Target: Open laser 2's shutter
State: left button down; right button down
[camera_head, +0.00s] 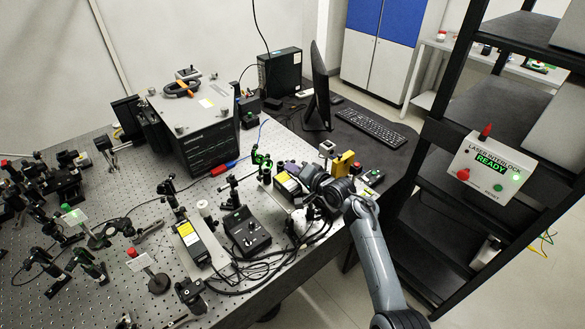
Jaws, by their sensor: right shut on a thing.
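My right arm reaches in from the lower right, and my dark right gripper (311,178) is low over the bench's right side. It is beside a black box laser with a yellow label (288,184). The gripper is shut on a small part there, seemingly the shutter, which the hand mostly hides. A second box laser with a yellow label (188,235) lies further left and nearer, with nothing of mine at it. No number is readable on either laser. I cannot tell the shutter's position. My left gripper is not in view.
A black control box (246,231) and loose cables (258,270) lie between the lasers. A yellow block (343,163) stands just behind my gripper. Optic mounts crowd the left. An interlock box reading READY (489,167) hangs on the rack at right.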

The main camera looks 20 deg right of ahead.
jog(key=shift+d+r, duration=0.1)
jog(key=shift+d, duration=0.2)
jog(key=c, duration=1.3)
grip_release()
jog(key=shift+o, duration=0.3)
jog(key=shift+w+d+r, duration=0.1)
jog(key=shift+w, duration=0.05)
jog(key=shift+s, duration=0.45)
jog(key=p+v, duration=0.2)
jog(key=v, duration=0.8)
jog(key=shift+d+r, duration=0.1)
jog(key=shift+r, duration=0.05)
